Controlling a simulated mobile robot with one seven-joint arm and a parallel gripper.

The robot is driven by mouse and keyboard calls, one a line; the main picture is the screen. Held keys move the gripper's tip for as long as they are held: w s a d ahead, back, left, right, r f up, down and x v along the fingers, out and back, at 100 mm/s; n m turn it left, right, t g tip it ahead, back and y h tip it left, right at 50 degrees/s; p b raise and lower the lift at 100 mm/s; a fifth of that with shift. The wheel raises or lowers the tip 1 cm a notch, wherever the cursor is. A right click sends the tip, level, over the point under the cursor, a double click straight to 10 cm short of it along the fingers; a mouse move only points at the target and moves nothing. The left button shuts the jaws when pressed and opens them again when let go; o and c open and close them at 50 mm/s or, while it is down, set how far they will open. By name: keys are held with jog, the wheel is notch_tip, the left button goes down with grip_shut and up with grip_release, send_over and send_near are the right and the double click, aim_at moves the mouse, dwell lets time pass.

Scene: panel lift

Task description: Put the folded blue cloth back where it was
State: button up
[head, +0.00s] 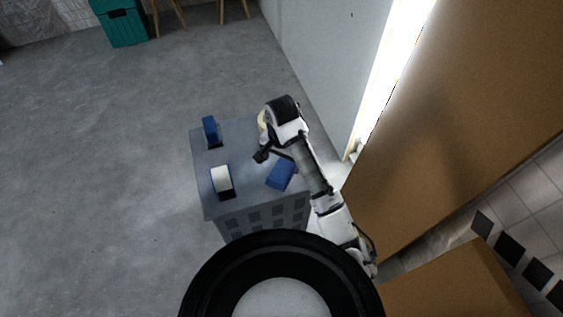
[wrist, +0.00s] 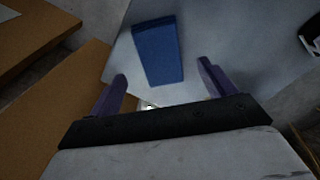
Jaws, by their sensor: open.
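The folded blue cloth (head: 280,174) lies flat on the grey top of a small cabinet (head: 238,188), near its right edge, partly beside my forearm in the head view. In the wrist view the cloth (wrist: 158,50) is a blue rectangle ahead of the fingers. My gripper (head: 261,155) is above the cabinet top, to the upper left of the cloth. In the wrist view its two purple fingers (wrist: 163,82) are spread apart with nothing between them.
A blue item on a dark base (head: 211,131) stands at the cabinet's back left. A white and blue item (head: 222,180) stands at its front left. A pale round thing (head: 262,121) is partly hidden behind my arm. A brown panel (head: 455,110) rises at right; open floor lies left.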

aim_at(281, 172)
notch_tip(281, 172, up, 7)
jog(key=p, duration=0.1)
jog(key=shift+f+p, duration=0.2)
jog(key=shift+p, duration=0.15)
